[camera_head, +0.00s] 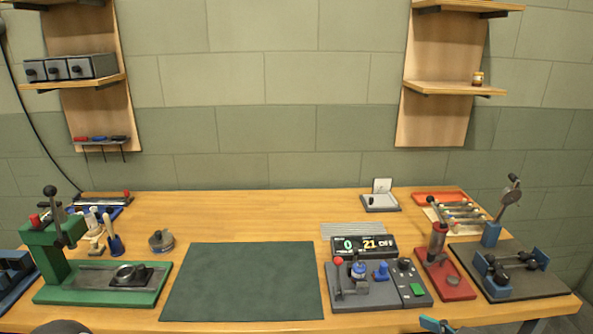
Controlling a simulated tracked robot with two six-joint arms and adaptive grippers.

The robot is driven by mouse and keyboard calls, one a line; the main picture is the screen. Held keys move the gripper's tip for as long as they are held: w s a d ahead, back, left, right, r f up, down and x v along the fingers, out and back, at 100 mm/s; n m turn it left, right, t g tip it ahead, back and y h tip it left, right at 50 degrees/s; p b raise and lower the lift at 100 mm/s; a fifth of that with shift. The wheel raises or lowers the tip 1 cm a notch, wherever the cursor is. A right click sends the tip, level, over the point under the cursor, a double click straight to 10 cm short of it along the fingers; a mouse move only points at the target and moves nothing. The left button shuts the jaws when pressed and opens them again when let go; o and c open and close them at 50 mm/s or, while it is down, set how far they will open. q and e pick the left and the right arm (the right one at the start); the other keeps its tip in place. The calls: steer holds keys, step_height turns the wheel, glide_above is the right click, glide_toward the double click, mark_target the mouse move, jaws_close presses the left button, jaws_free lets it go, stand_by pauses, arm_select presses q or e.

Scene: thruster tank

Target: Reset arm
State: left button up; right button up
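Neither of my grippers can be made out in the head view. A dark rounded shape (62,326) is cut off by the bottom edge at the left, and I cannot tell what it is. A small blue and dark piece (437,324) shows at the bottom edge right of centre, and it is also too cut off to name. The wooden workbench (290,203) spans the view, with a bare dark green mat (243,282) at its front middle.
A green press (50,245) stands at the left. A grey control box (375,287) with a display, a red hand press (437,262) and a blue fixture on a dark plate (510,270) stand at the right. The bench behind the mat is clear. Wall shelves (455,88) hang above.

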steer(key=s+a+f+m+g, duration=0.2)
steer(key=a+f, duration=0.4)
steer(key=f, duration=0.4)
steer(key=s+a+f+m+g, duration=0.25)
steer(key=a+f, duration=0.35)
steer(key=f, duration=0.4)
arm_select(q)
steer(key=shift+s+a, duration=0.1)
steer(key=shift+s, duration=0.05)
arm_select(e)
steer(key=s+d+f+m+g+h, duration=0.1)
steer(key=s+f+m+g+h, duration=0.2)
steer(key=s+f, duration=1)
steer(key=m+g, duration=0.1)
steer(key=g, duration=0.2)
steer(key=shift+s+d+f+h, duration=0.2)
steer(key=shift+d+f+h, duration=0.05)
steer(key=shift+h, duration=0.05)
steer(key=shift+m, duration=0.25)
